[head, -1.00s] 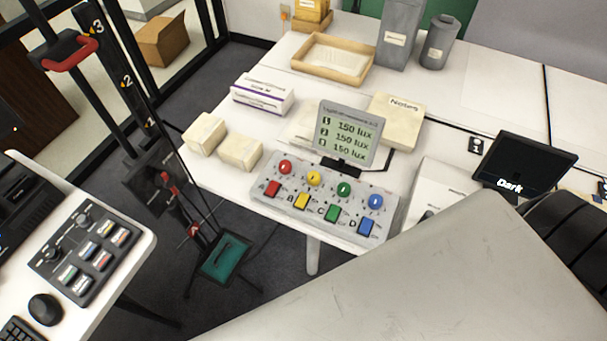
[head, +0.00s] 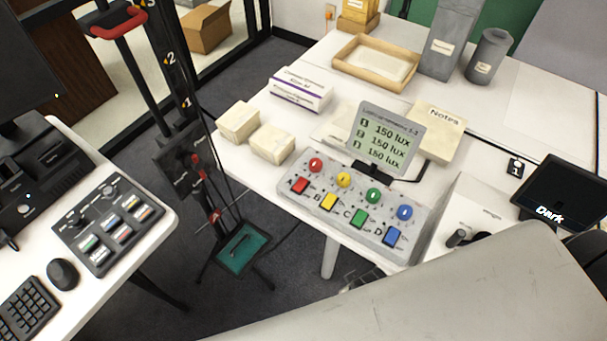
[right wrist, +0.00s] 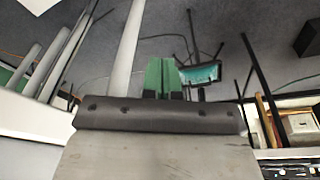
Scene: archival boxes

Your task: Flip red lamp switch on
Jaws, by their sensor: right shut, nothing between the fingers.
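The grey control box (head: 335,222) lies on the white table in the head view. Its red switch (head: 300,186) is at the left end of the lower row, by the letter A. A round red knob (head: 316,165) sits just above it. I cannot tell the switch's position. A grey display (head: 388,138) behind the box reads 150 lux on three lines. In the right wrist view my right gripper (right wrist: 163,75) has its green fingers together with nothing between them. It points over the floor and is apart from the switch. My left gripper is not in view.
Yellow, green and blue switches (head: 360,218) stand close beside the red one. Two cream blocks (head: 255,133) lie left of the box. A black screen reading Dark (head: 560,195) is at right. Another desk with a black button panel (head: 108,225) is at left.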

